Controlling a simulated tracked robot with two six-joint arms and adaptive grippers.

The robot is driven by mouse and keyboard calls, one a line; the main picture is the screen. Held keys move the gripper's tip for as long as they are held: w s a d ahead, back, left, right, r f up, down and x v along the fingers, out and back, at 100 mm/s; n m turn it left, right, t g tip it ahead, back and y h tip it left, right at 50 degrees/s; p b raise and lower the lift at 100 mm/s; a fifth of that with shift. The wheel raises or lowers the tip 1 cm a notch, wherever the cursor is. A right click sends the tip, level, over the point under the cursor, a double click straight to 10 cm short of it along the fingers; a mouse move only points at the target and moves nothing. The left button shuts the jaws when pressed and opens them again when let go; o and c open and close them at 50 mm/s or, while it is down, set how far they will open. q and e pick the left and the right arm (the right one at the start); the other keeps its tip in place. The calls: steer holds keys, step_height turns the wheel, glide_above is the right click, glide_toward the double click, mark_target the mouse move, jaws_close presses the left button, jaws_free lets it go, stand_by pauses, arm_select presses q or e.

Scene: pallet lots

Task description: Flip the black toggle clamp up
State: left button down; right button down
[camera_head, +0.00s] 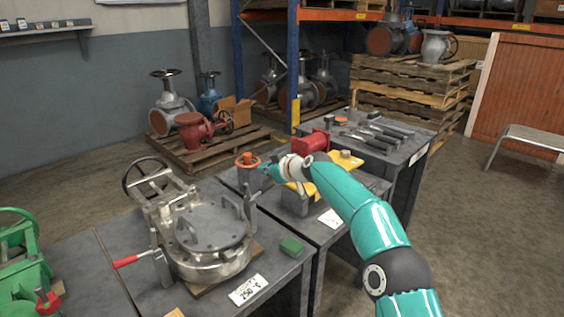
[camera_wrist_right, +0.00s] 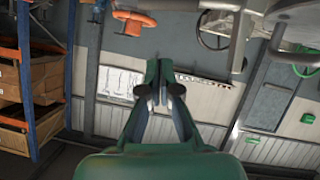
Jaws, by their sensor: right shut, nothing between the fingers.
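A round metal vessel with a flat lid (camera_head: 212,228) sits on the near grey table. A clamp with a red handle (camera_head: 127,261) stands at its left side, its handle sticking out to the left. A dark upright clamp lever (camera_head: 250,200) stands at the vessel's right side; I cannot tell for sure that it is the black toggle clamp. My right gripper (camera_head: 266,169) is above and behind that lever, apart from it. In the right wrist view my right gripper (camera_wrist_right: 158,88) is shut and empty. My left gripper is not in view.
An orange handwheel (camera_head: 247,160) is close to my right gripper. A green machine (camera_head: 22,265) stands at far left. A dark handwheel (camera_head: 146,177) is behind the vessel.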

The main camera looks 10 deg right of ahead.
steer(key=b+v, duration=0.2)
steer(key=v, duration=0.7)
steer(key=shift+s+d, duration=0.2)
steer(key=shift+d, duration=0.1)
